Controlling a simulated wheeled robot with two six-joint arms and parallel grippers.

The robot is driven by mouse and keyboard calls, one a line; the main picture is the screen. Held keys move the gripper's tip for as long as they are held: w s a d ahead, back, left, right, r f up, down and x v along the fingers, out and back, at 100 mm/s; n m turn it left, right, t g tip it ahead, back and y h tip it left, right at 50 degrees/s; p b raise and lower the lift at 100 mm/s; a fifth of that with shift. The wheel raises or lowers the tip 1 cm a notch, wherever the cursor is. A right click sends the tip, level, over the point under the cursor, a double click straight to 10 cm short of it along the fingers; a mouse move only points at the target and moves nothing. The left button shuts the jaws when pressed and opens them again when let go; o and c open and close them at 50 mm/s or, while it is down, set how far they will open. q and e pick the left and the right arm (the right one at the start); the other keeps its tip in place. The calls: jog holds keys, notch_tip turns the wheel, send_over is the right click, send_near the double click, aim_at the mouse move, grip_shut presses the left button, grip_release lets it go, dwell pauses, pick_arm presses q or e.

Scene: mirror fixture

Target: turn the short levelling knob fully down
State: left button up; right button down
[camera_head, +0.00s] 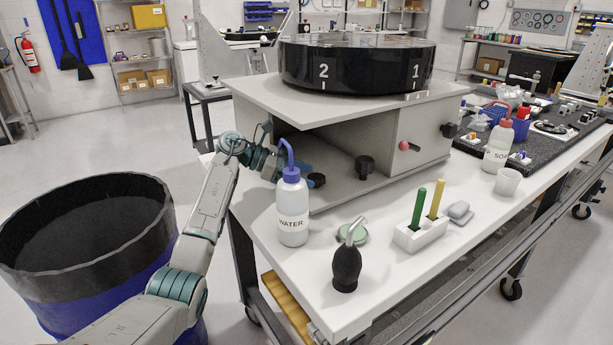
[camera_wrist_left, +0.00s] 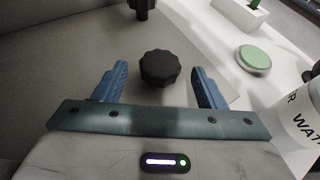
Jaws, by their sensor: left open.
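Two black knobs stand on the lower grey plate of the mirror fixture (camera_head: 400,135). The nearer, lower-looking knob (camera_head: 317,180) is beside my left gripper (camera_head: 304,170). The other knob (camera_head: 364,166) stands higher on a stem, farther right. In the left wrist view, the near knob (camera_wrist_left: 160,67) has a scalloped rim and sits between the tips of my two blue fingers, with a gap on each side. My left gripper (camera_wrist_left: 159,72) is open and holds nothing. The other knob (camera_wrist_left: 142,8) shows at the top edge. My right gripper is not in view.
A WATER bottle (camera_head: 292,212) stands close to my left gripper. A black bulb blower (camera_head: 346,266), a green-topped round tin (camera_head: 353,234) and a white holder (camera_head: 420,236) are on the white table. The black round mirror housing (camera_head: 357,68) rests on the upper plate above.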

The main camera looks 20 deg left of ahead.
pick_arm(q)
jog(key=b+v, duration=0.1)
jog(key=v, duration=0.8)
jog(key=shift+a, duration=0.3)
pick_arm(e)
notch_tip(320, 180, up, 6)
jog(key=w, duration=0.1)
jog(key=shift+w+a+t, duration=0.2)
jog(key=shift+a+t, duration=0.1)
pick_arm(q)
jog(key=shift+o, duration=0.2)
jog(key=shift+s, duration=0.15)
